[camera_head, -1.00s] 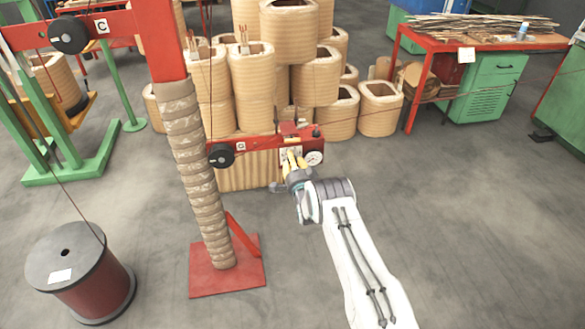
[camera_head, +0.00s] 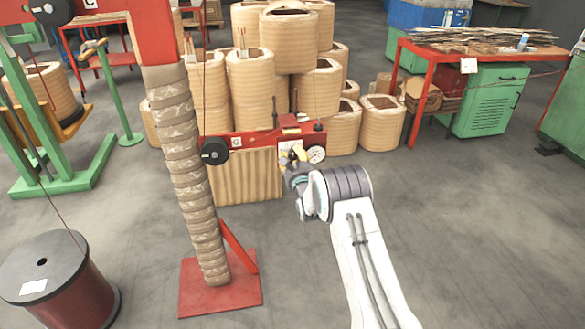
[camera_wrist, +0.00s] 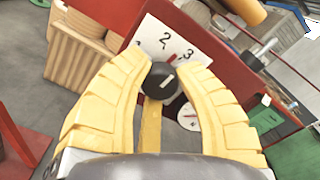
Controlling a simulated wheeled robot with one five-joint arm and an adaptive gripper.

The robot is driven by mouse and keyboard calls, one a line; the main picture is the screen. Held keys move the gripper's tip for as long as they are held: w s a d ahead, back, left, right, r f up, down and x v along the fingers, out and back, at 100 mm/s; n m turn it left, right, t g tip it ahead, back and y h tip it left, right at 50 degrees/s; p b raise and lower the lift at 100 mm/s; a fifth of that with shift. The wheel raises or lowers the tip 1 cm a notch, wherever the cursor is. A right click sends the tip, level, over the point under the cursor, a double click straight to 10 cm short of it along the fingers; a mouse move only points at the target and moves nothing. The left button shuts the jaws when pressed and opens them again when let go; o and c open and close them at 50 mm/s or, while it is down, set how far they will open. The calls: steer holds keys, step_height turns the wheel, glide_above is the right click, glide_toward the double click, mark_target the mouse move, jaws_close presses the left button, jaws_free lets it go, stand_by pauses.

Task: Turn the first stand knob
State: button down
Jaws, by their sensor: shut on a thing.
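The stand knob (camera_wrist: 160,83) is a small black knob with a white line, in front of a white dial plate (camera_wrist: 152,38) marked 1, 2, 3 with a red pointer. My gripper (camera_wrist: 164,74) has yellow fingers shut on the knob, one on each side. In the head view my gripper (camera_head: 297,155) is at the red stand arm (camera_head: 262,138), just left of a round white gauge (camera_head: 316,154). The knob itself is hidden there behind the fingers and wrist.
The wrapped stand post (camera_head: 190,170) rises from a red base plate (camera_head: 220,283) left of my arm. A wire spool (camera_head: 60,285) stands at lower left. Stacked coils (camera_head: 250,85) are behind the stand arm. The floor to the right is clear.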

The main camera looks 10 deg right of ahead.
steer(key=m+b, duration=0.4)
steer(key=b, duration=0.1)
steer(key=shift+f+b, duration=0.1)
steer(key=shift+b, duration=0.3)
steer(key=m+b, duration=0.3)
steer(key=shift+r, duration=0.25)
steer(key=shift+m, duration=0.3)
steer(key=c, duration=0.9)
jaws_free()
steer(key=shift+a+f, duration=0.1)
steer(key=shift+o, duration=0.2)
steer(key=shift+f, duration=0.15)
